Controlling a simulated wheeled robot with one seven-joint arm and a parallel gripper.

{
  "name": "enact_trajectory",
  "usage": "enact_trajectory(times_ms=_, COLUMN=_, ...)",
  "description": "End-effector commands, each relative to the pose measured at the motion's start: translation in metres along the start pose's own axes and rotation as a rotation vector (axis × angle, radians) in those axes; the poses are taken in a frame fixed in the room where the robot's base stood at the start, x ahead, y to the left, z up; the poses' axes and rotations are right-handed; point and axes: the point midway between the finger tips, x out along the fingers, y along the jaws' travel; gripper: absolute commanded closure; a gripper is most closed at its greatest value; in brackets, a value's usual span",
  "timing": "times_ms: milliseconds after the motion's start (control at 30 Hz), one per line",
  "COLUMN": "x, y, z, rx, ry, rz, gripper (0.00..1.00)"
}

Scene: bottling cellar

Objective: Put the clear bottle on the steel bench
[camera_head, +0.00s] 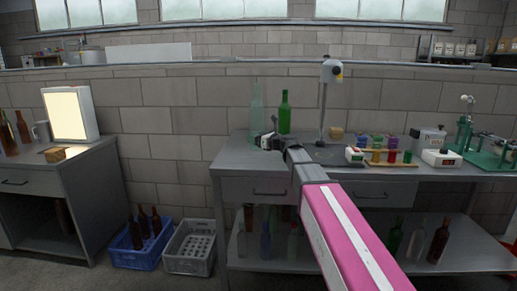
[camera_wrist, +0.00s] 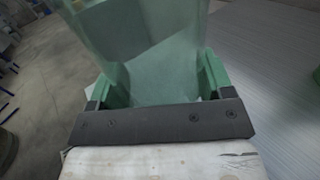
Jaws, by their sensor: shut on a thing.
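The clear bottle (camera_head: 256,102), pale green and see-through, is upright at the left end of the steel bench (camera_head: 233,160). My gripper (camera_head: 266,139) is shut around it; in the wrist view the bottle (camera_wrist: 150,65) fills the space between the two green-padded fingers (camera_wrist: 155,90). Its base is hidden by my gripper, so I cannot tell whether it touches the bench top. In the wrist view the bench top (camera_wrist: 275,60) lies to the right and the floor to the left.
A green bottle (camera_head: 285,112) stands close to the right of the clear bottle. Crates (camera_head: 190,262) stand on the floor to the left. The front left bench top is bare.

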Motion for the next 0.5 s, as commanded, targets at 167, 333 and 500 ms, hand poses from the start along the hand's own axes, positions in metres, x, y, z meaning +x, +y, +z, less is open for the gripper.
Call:
enact_trajectory(times_ms=167, x=0.009, y=-0.02, z=-0.011, rx=0.0, ry=-0.001, rz=0.0, gripper=0.55)
enact_trajectory(times_ms=333, x=0.01, y=-0.022, z=-0.017, rx=0.001, ry=-0.001, rz=0.001, gripper=0.55)
enact_trajectory(times_ms=500, x=0.009, y=-0.022, z=-0.035, rx=0.001, ry=0.0, rz=0.0, gripper=0.55)
